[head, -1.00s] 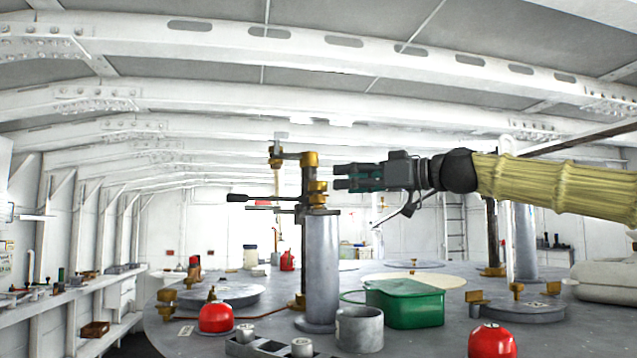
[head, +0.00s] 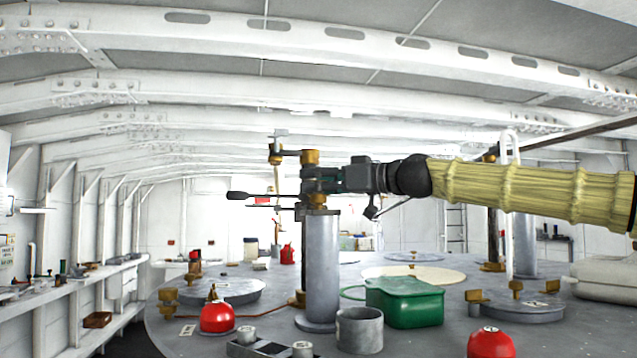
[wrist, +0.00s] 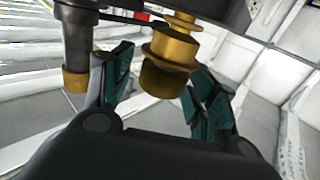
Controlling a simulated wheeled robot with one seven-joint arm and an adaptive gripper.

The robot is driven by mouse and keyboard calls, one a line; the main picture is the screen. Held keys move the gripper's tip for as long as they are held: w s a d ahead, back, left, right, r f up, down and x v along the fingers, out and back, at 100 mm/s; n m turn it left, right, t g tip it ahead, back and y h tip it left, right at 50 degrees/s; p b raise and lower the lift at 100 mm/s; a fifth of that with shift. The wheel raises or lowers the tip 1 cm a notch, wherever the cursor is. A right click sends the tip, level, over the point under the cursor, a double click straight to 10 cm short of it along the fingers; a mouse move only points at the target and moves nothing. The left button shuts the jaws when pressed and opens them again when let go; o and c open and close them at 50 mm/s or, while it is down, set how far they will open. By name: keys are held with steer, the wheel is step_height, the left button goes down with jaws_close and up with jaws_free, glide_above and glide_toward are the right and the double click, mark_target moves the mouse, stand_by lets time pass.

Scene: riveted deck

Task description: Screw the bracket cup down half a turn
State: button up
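The bracket cup (wrist: 168,72) is a brass, stepped cylinder. In the wrist view it sits between the teal-padded fingers of my gripper (wrist: 158,92), with a visible gap on the left finger's side. My gripper is open around it. In the head view my gripper (head: 322,180) reaches in from the right, level with the bracket above the grey post (head: 322,265). It covers most of the cup there. Brass (head: 317,199) shows just below the fingers, and a brass block (head: 310,157) shows just above them.
In the wrist view a dark rod with a brass end (wrist: 76,80) stands close outside the left finger. A dark lever (head: 245,196) sticks out left of the post. Below are a green box (head: 405,303), a grey cup (head: 359,330) and red domes (head: 216,318).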

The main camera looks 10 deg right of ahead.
steer(key=c, duration=0.8)
steer(key=shift+c, duration=0.2)
steer(key=shift+f+n+g+y, duration=0.1)
steer(key=shift+n+g+y, duration=0.2)
steer(key=shift+g, duration=0.1)
steer(key=shift+w+n+g+y+b, duration=0.1)
steer(key=shift+n+g+y+b, duration=0.25)
steer(key=shift+n+g, duration=0.2)
steer(key=shift+n+g+y, duration=0.75)
steer(key=shift+n+g, duration=0.1)
steer(key=shift+g, duration=0.4)
steer(key=n+g+p, duration=0.1)
steer(key=g, duration=0.1)
steer(key=n+g+y+p, duration=0.1)
steer(key=n+g, duration=0.1)
steer(key=shift+r+g, duration=0.2)
steer(key=shift+g, duration=0.2)
steer(key=shift+f+n+g+y+p, duration=0.1)
steer(key=shift+n+g+y+p, duration=0.2)
steer(key=shift+n+g+p, duration=1)
steer(key=shift+g+b, duration=0.35)
steer(key=shift+g, duration=0.15)
